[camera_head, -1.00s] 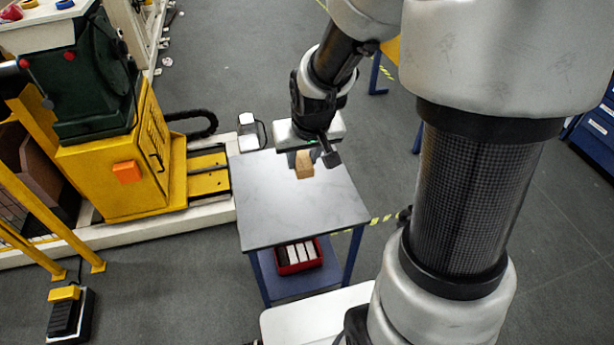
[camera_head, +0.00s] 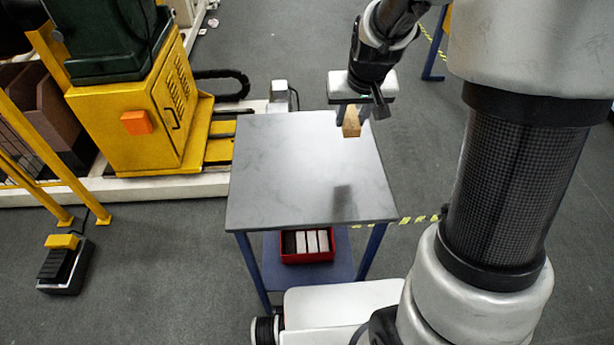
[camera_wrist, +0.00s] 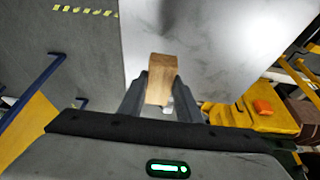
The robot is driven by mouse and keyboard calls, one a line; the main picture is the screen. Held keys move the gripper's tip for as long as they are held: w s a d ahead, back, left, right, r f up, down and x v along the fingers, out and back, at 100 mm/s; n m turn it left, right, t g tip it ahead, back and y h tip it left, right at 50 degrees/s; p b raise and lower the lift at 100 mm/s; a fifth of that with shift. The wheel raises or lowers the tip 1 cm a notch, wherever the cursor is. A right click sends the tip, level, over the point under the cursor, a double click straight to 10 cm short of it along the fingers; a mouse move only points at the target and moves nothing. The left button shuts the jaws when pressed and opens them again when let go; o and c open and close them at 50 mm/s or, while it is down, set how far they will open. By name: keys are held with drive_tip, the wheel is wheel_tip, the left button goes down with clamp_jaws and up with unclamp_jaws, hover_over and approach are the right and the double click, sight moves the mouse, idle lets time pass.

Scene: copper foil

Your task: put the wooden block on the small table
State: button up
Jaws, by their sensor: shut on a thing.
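The wooden block (camera_head: 351,121) is a small tan piece held between the fingers of my gripper (camera_head: 352,112). In the wrist view the block (camera_wrist: 161,78) stands out between both dark fingers of my gripper (camera_wrist: 160,90), which are shut on it. The small table (camera_head: 290,170) has a grey metal top and blue legs. In the head view the block appears over the table's far right part, held above the top. In the wrist view the pale tabletop (camera_wrist: 215,40) lies beyond the block. A dark shadow shows on the bare top.
A red bin (camera_head: 307,256) with several pale blocks sits on the table's lower shelf. A yellow and green machine (camera_head: 140,115) stands to the left, and a black foot pedal (camera_head: 64,268) lies on the floor. The tabletop is otherwise clear.

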drive_tip(key=shift+w+f+b, duration=0.2)
drive_tip(key=shift+f+b, duration=0.1)
drive_tip(key=shift+f, duration=0.4)
wheel_tip(320, 180, down, 10)
drive_tip(key=b, duration=0.3)
drive_tip(key=shift+w+r, duration=0.1)
drive_tip(key=o, duration=1.1)
drive_tip(key=shift+f, duration=0.2)
drive_tip(key=shift+c, duration=0.2)
drive_tip(key=shift+r, duration=0.1)
